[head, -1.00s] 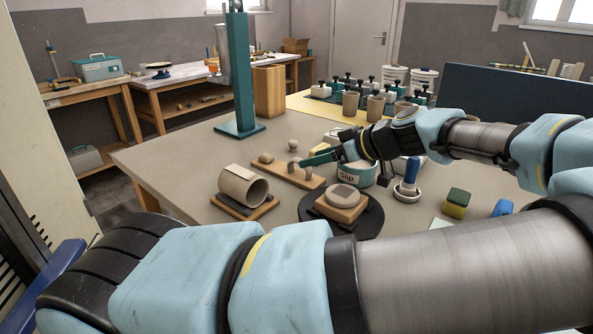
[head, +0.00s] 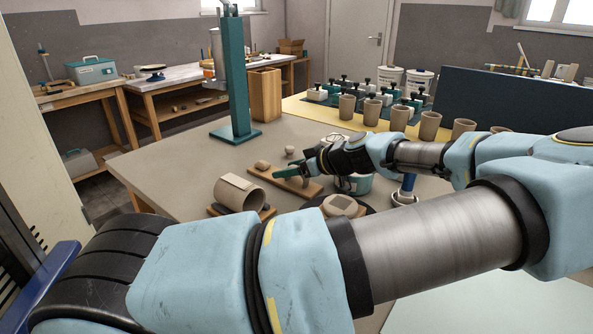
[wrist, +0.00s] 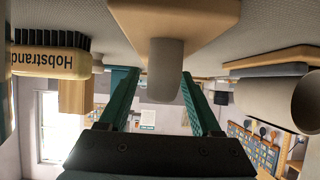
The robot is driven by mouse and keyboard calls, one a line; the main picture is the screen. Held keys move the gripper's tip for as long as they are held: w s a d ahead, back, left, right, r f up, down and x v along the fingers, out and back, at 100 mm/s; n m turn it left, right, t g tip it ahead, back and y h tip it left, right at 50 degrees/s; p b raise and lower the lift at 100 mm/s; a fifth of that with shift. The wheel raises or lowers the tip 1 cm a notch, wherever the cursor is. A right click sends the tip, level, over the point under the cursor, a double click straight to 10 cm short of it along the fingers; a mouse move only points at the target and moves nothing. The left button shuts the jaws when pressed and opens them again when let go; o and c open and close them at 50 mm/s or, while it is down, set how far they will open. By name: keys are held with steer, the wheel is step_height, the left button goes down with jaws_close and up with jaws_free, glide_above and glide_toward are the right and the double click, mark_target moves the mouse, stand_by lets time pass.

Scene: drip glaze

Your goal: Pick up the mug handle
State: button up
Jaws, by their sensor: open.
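The mug handle (wrist: 166,70) is a grey-brown clay piece on a wooden board (wrist: 205,18), which appears upside down in the wrist view. My gripper (wrist: 157,80) is open, its two teal fingers on either side of the handle in that picture. I cannot tell whether either finger touches it. In the head view my gripper (head: 287,172) is low over the right part of the board (head: 258,174) and hides most of the handle there. A rounded clay piece (head: 262,165) sits on the board's left part.
A hollow clay cylinder (head: 238,195) lies on a dark-topped board close in front. A clay slab (head: 343,206) on a round stand is to the right. A wooden brush (wrist: 50,63) shows left in the wrist view. A teal post (head: 238,90) stands behind; several clay cups (head: 372,112) are at the back.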

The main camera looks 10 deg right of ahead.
steer(key=shift+w+a+f, duration=0.1)
steer(key=shift+w, duration=0.05)
jaws_close()
stand_by(0.4)
